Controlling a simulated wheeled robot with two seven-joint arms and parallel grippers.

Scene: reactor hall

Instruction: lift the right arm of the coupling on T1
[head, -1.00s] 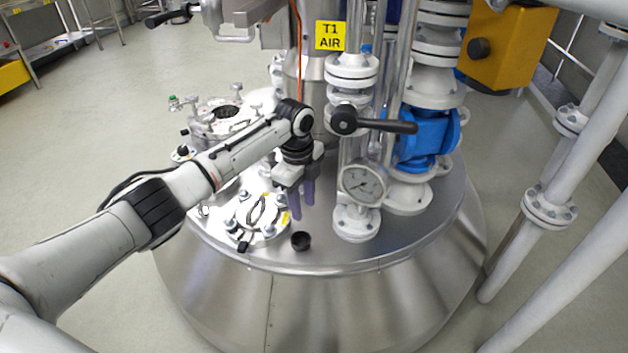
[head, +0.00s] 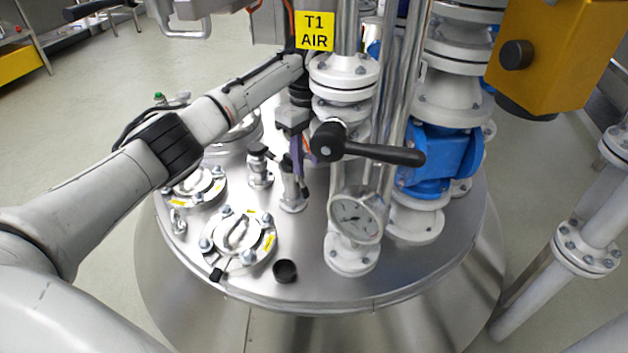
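The T1 label (head: 314,31) is a yellow sign above the steel vessel top. A small upright metal coupling (head: 292,192) with dark arms at its sides stands on the vessel top, left of the white valve column. My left gripper (head: 299,155) points down at the upper part of this coupling, with purple fingers close to its dark arms. I cannot tell whether they touch or how far apart the fingers are. The coupling's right arm is partly hidden by the fingers. My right gripper is not in view.
A second small fitting (head: 259,168) stands just left of the coupling. A black valve lever (head: 375,151) and a pressure gauge (head: 356,214) are close on the right. A flanged cover (head: 238,236) and a black cap (head: 285,271) are in front.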

